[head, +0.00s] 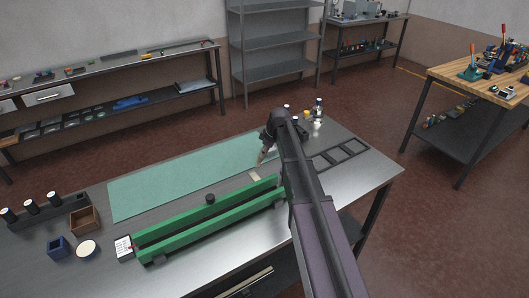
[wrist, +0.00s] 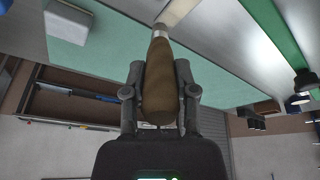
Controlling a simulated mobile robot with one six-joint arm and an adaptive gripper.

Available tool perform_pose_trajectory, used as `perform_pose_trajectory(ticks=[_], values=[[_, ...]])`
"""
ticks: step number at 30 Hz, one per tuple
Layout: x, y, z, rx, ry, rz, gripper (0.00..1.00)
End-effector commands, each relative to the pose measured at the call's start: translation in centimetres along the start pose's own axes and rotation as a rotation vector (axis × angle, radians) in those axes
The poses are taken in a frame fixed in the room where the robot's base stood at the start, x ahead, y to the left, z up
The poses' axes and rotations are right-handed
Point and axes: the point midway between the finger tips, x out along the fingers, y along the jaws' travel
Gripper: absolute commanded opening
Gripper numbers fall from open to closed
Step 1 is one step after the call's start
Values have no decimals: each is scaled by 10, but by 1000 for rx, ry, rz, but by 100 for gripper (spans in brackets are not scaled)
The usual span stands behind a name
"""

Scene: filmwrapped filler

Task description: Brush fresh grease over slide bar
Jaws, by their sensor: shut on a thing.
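My gripper (head: 266,148) is shut on the wooden handle of a brush. The brush (wrist: 160,80) points away from the gripper in the wrist view, with a metal collar and a pale flat head cut off by the top edge. In the head view the pale brush head (head: 255,177) hangs over the bench by the mat's front edge, close behind the green rails. Two long parallel green rails (head: 165,245) lie along the bench, with a black knob (head: 210,199) at the rear one. I cannot tell which part is the slide bar. My arm hides the rails' right end.
A green mat (head: 160,185) covers the rear of the metal bench. At the left stand a wooden box (head: 85,219), a blue box (head: 58,248), a round pale-topped dish (head: 87,249) and a label card (head: 124,247). Small bottles (head: 318,108) and a black frame (head: 340,155) lie right.

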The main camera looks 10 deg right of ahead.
Motion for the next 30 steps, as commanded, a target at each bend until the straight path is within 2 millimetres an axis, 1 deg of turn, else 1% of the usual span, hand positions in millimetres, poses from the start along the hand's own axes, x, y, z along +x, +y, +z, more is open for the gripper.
perform_pose_trajectory(ticks=[1, 10, 24, 30], values=[[-7, 0, -2, 0, 0, 0, 0], [-25, 1, -9, 0, 0, 0, 0], [-27, 1, -10, 0, 0, 0, 0], [-35, 2, -12, 0, 0, 0, 0]])
